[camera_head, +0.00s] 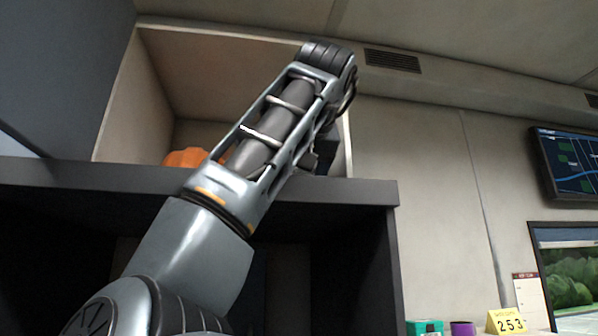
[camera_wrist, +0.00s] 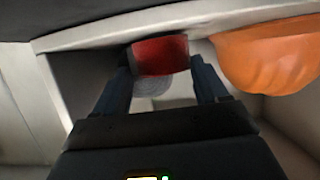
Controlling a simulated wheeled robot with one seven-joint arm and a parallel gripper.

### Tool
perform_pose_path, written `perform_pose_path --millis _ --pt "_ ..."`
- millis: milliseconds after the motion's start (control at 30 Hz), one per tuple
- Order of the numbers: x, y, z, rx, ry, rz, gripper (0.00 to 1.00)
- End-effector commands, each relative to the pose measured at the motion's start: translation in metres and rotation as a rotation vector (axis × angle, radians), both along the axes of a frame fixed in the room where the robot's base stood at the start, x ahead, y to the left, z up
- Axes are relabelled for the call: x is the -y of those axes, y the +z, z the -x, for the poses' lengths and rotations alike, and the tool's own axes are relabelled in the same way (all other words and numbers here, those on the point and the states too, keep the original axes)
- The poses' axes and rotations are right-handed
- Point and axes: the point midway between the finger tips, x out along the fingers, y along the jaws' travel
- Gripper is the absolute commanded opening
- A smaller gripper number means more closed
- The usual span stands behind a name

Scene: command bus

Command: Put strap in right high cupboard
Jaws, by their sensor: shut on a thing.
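The strap (camera_wrist: 160,55), a red roll with a greyish part below it, is between the two fingers of my gripper (camera_wrist: 160,72) in the wrist view. The gripper is shut on it. The high cupboard (camera_head: 125,105) is an open beige compartment with a dark front edge in the head view. My arm reaches up across its opening and hides much of its right side. The gripper and strap are hidden behind the arm in the head view. The wrist view shows the strap close to the pale cupboard edge (camera_wrist: 185,19).
An orange rounded object (camera_head: 187,157) sits in the cupboard; in the wrist view it (camera_wrist: 270,55) is right of the gripper. A dark open shelf space (camera_head: 330,240) lies below. A yellow number sign (camera_head: 507,321) and a wall screen (camera_head: 575,160) are at right.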

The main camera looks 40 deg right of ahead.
Motion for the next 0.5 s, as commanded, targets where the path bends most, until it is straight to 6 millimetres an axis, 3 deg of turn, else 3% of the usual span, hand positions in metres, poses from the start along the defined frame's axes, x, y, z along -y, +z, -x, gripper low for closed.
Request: perform_pose_path --millis 400,433,500 --pt "0.0004 -0.0062 0.0002 0.001 0.000 0.001 0.33" --pt "0.0002 -0.0055 0.0002 0.001 0.000 0.001 0.75" --pt "0.0003 -0.0051 0.0001 0.001 0.000 0.001 0.81"
